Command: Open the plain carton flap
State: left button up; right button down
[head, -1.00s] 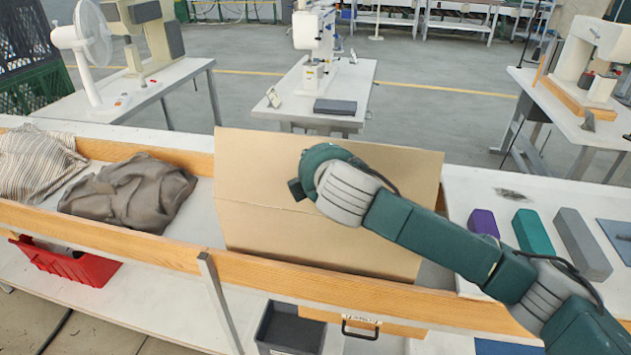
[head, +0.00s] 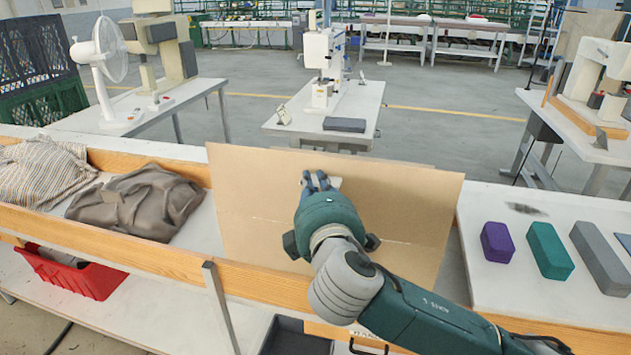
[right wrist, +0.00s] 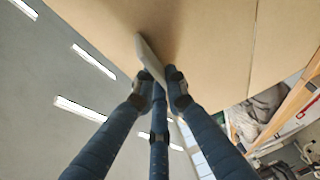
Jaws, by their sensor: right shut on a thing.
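The plain carton shows in the head view as a broad brown cardboard panel (head: 255,200) standing upright behind the wooden rail. A fold line runs across its middle. My right gripper (head: 320,181) is in front of the panel's upper middle, fingers pointing away from me. In the right wrist view my right gripper (right wrist: 160,76) is shut on a pale, flat piece (right wrist: 147,55) against the cardboard (right wrist: 205,35). That pale piece looks like a tab or handle; how it joins the board is unclear. My arm hides the panel's lower middle. My left gripper is not in view.
A brown cloth (head: 140,203) and a striped cloth (head: 42,170) lie left of the carton. Purple (head: 497,243), teal (head: 548,250) and grey (head: 600,257) blocks lie on the white surface at right. The wooden rail (head: 150,256) runs along the front.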

jog(key=shift+f, duration=0.9)
jog(key=c, duration=2)
grip_release()
jog(key=shift+s, duration=0.1)
jog(key=shift+c, duration=0.2)
jog(key=shift+a, duration=0.15)
jog(key=shift+r, duration=0.2)
jog(key=p+v, duration=0.3)
jog(key=v, duration=0.9)
jog(key=shift+r+p, duration=0.3)
jog(key=shift+p, duration=0.05)
jog(key=shift+s, duration=0.1)
